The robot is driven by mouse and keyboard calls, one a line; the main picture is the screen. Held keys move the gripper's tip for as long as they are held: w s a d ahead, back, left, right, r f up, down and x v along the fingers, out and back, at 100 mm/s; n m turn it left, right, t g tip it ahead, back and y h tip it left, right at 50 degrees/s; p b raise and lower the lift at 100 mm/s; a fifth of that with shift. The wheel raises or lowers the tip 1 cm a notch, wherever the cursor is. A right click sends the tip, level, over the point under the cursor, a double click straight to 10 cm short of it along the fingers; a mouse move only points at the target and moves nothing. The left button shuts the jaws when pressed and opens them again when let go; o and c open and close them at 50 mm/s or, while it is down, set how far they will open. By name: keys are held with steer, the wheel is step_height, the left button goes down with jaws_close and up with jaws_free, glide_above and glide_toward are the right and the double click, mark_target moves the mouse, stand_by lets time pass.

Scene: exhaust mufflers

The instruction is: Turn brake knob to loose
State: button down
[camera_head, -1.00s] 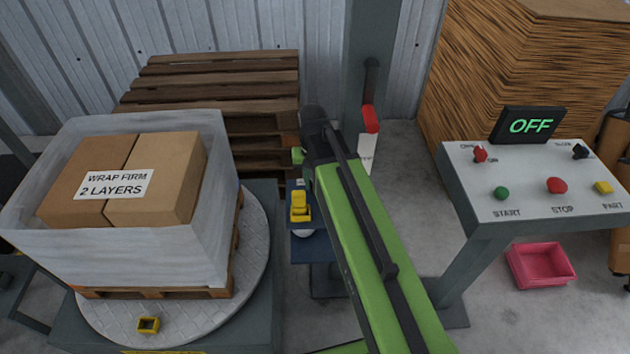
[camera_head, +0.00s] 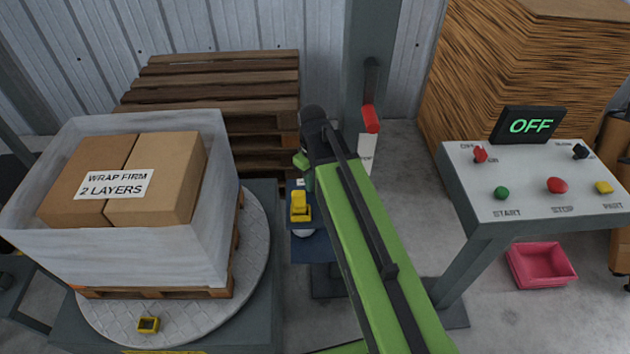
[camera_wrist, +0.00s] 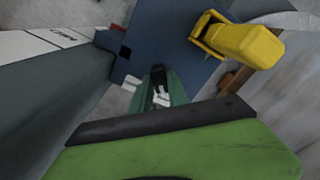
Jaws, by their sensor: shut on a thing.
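My gripper (camera_wrist: 160,92) reaches down to the dark blue carriage (camera_wrist: 180,35) in the wrist view, its green fingers close together. It is shut on a small black piece (camera_wrist: 158,76), which seems to be the brake knob; the fingers hide most of it, and its setting cannot be read. A yellow part (camera_wrist: 243,42) sticks out of the carriage close by, apart from the fingers. In the head view the yellow part (camera_head: 300,207) and the carriage (camera_head: 312,248) show left of my green arm, which hides much of the grip.
A wrapped load of boxes (camera_head: 126,180) stands on the round turntable (camera_head: 255,255) at left. A grey column (camera_head: 372,80) with a red handle (camera_head: 370,118) rises behind. A control panel (camera_head: 530,180) reading OFF stands at right, above a pink bin (camera_head: 540,262).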

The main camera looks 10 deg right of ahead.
steer(key=shift+s+n, duration=0.1)
steer(key=shift+n, duration=0.4)
steer(key=c, duration=1.3)
jaws_free()
step_height(320, 180, up, 17)
steer(key=p, duration=1.7)
steer(key=shift+r, duration=0.2)
steer(key=s+m, duration=0.6)
steer(key=m, duration=0.1)
steer(key=shift+s+d, duration=0.2)
